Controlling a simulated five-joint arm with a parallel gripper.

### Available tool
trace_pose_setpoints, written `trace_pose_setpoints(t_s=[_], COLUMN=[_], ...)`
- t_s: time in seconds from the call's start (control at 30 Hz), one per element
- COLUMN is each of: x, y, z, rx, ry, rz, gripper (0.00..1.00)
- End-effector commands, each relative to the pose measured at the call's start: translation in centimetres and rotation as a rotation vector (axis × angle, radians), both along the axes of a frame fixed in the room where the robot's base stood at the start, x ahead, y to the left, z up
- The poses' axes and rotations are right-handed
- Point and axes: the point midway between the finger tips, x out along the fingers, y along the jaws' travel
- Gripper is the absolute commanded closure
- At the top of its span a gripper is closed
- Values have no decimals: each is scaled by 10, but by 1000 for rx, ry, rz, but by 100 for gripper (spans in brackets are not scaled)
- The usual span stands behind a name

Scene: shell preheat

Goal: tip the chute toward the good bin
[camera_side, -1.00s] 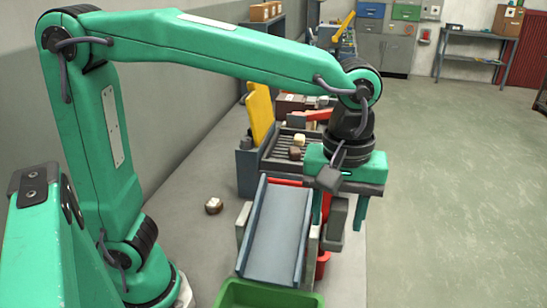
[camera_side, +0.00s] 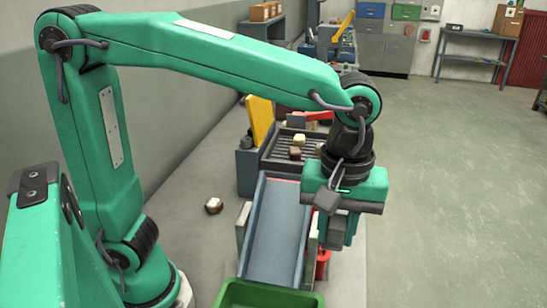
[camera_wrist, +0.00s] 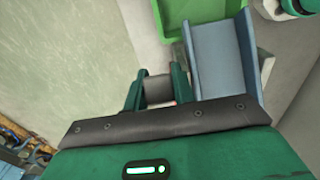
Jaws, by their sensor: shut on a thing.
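The blue-grey chute (camera_side: 275,235) is a flat trough with raised sides. Its near end is at the green bin (camera_side: 268,292); the chute also shows in the wrist view (camera_wrist: 222,62), beside the green bin (camera_wrist: 188,16). My gripper (camera_side: 337,236) is to the right of the chute, pointing down. In the wrist view its fingers (camera_wrist: 157,90) are shut on a grey handle (camera_wrist: 157,87) beside the chute. In the side view the gripper hides most of this handle.
A red bin (camera_side: 322,264) is partly hidden behind my gripper. A slatted rack (camera_side: 288,153) with small pieces and a yellow plate (camera_side: 260,120) stand beyond the chute. A loose brown-and-white piece (camera_side: 213,206) lies left. The floor at right is clear.

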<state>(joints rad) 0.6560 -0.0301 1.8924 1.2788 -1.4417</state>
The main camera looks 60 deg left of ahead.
Motion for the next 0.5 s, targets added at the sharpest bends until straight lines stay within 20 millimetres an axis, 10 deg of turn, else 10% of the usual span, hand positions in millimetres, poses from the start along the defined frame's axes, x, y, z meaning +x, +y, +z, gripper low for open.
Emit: trace_pose_setpoints(t_s=[0.07, 0.1, 0.2, 0.5], x=[-1, -1, -1, 0], y=[0, 0, 0, 0], z=[-1, -1, -1, 0], rx=[2, 2, 2, 1], ry=[2, 2, 2, 1], rz=[-3, -3, -2, -1], gripper=[100, 69, 53, 53])
